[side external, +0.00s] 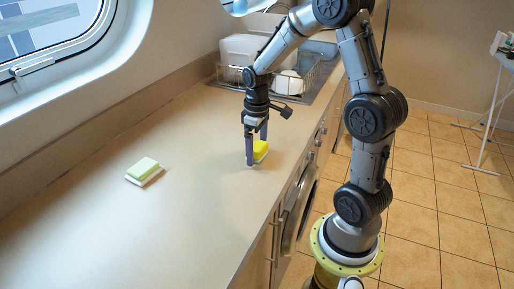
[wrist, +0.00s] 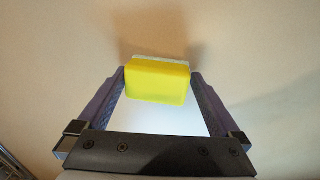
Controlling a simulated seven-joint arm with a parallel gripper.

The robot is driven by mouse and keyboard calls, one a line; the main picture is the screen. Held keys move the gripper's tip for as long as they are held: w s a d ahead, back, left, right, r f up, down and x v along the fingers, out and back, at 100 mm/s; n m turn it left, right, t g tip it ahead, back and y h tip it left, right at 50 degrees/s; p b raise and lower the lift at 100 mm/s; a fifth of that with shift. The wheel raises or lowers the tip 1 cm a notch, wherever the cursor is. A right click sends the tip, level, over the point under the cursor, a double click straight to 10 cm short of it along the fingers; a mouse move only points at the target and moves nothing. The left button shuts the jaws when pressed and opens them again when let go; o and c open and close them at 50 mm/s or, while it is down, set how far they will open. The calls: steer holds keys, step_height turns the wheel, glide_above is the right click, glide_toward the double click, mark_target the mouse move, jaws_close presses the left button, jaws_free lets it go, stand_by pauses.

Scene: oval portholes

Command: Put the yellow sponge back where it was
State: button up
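The yellow sponge (side external: 260,151) is a small block with a pale layer along one side. It is low over or on the counter (side external: 195,215), near the counter's right edge; I cannot tell whether it touches the surface. My gripper (side external: 257,160) points down with one finger on each side of the sponge. In the wrist view, the sponge (wrist: 158,82) fills the space between the fingertips (wrist: 159,75), and the fingers appear shut on it. The near finger hides part of the sponge in the side view.
A light green sponge with a white layer (side external: 143,171) lies on the counter to the left. A dish rack (side external: 290,82) with white dishes stands at the back by the sink. An oval porthole (side external: 50,38) is at the upper left. The counter's front and middle are clear.

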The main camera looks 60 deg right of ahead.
mark_target(257, 146)
step_height(257, 146, up, 12)
steer(key=s+a+r+t, duration=0.2)
steer(key=s+a+t, duration=0.3)
steer(key=s+a, duration=0.9)
steer(key=shift+a+r+t, duration=0.25)
steer(key=shift+a+t, duration=0.05)
steer(key=shift+a, duration=0.25)
stand_by(0.8)
